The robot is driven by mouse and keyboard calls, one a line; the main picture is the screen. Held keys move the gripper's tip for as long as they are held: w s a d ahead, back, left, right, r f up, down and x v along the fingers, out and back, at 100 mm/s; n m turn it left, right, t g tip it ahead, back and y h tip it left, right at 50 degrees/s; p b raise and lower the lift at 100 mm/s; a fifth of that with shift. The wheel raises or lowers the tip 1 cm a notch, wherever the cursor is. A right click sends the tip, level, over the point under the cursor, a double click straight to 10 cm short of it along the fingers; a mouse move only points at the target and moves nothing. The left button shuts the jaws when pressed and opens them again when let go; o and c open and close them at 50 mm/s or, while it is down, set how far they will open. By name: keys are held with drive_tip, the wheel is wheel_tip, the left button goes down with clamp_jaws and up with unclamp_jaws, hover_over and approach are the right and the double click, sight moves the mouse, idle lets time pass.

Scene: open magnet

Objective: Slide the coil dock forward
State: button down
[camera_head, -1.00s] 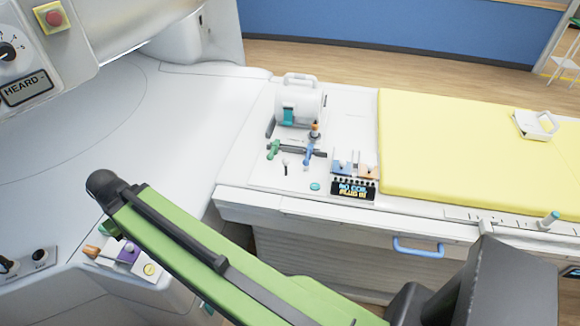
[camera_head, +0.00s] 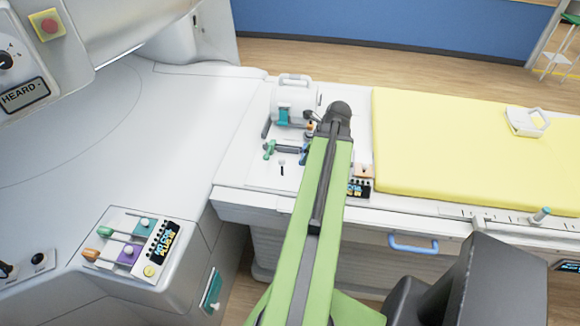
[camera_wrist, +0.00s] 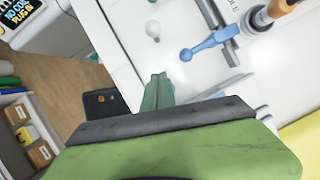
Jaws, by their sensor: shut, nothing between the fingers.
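The coil dock appears to be the white panel (camera_head: 262,176) at the table's end, though its exact outline is unclear. On it stand a white coil housing (camera_head: 294,103) with a top handle and teal part, a green lever (camera_head: 269,149), and a small orange-topped post. In the wrist view, a blue T-shaped lever (camera_wrist: 205,46) sits by a grey rail, with the orange-topped post (camera_wrist: 283,10) beyond and a pale knob (camera_wrist: 153,29) nearer. My gripper (camera_wrist: 158,85) shows as narrow greenish fingers, shut and empty, apart from the blue lever.
A yellow mat (camera_head: 450,140) covers the table to the right, with a white handled piece (camera_head: 527,121) on it. A blue drawer handle (camera_head: 413,243) is on the front. A slider panel (camera_head: 125,240) is at lower left. A display (camera_wrist: 18,12) shows in the wrist view.

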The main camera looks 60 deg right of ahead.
drive_tip(key=shift+s+d, duration=0.15)
drive_tip(key=shift+s, duration=0.05)
drive_tip(key=b, duration=1)
approach(285, 175)
drive_tip(key=f, duration=0.2)
drive_tip(key=s+f, duration=0.2)
drive_tip(key=f, duration=0.1)
drive_tip(key=shift+f, duration=0.4)
drive_tip(key=w, duration=0.1)
drive_tip(key=w+r, duration=0.1)
drive_tip(key=shift+w+a+p, duration=0.2)
drive_tip(key=shift+w+p, duration=0.15)
drive_tip(key=shift+w, duration=0.6)
drive_tip(key=shift+w+r, duration=0.1)
